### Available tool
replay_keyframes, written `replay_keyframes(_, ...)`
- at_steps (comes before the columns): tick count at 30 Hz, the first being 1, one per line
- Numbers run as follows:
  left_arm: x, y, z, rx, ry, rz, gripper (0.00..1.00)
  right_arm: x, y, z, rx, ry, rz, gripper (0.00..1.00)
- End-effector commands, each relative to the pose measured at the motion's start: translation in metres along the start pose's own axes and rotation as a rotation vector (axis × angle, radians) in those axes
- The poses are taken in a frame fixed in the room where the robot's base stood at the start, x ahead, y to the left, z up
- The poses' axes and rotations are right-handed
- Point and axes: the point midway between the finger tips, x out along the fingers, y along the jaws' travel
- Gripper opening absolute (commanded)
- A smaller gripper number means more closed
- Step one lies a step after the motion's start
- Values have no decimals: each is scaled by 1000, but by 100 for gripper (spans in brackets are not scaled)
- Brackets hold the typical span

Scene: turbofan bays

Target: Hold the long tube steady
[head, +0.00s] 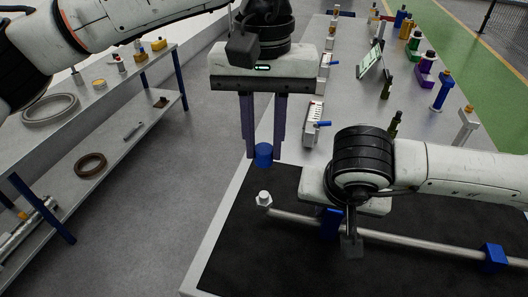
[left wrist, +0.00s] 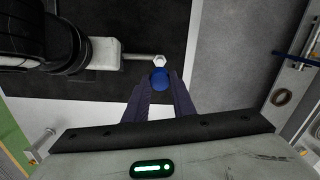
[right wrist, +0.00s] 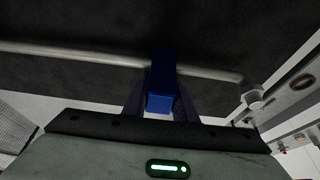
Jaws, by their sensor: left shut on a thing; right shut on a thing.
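The long tube (head: 410,243) is a thin grey pipe lying across the black mat (head: 258,260). Its left end turns up into a white hex fitting (head: 264,198). Two blue blocks sit along it, a near-end block (head: 331,226) and a far block (head: 494,258). My right gripper (right wrist: 160,108) is shut on the near-end block, with the tube passing at that block. My left gripper (head: 264,150) points down, shut on a blue cylinder (head: 263,155), behind the hex fitting. The left wrist view shows the cylinder (left wrist: 160,79) close to the fitting (left wrist: 159,60); contact is unclear.
The bench (head: 283,148) continues away with several coloured fittings and a small tilted screen (head: 370,62). A white slotted block (head: 313,112) stands near the mat's back edge. A shelf unit (head: 118,140) with rings stands left, across open floor.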

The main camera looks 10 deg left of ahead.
Motion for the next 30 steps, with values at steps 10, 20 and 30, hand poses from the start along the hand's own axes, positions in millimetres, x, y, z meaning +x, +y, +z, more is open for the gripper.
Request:
replay_keyframes(10, -1, 0, 0, 0, 0, 0, 0, -1, 0, -1, 0, 2, 0, 47)
replay_keyframes(20, 0, 0, 0, 0, 1, 0, 0, -3, 0, 0, 0, 1, -1, 47)
replay_keyframes(30, 0, 0, 0, 0, 1, 0, 0, -61, -1, -2, -2, 6, -4, 47)
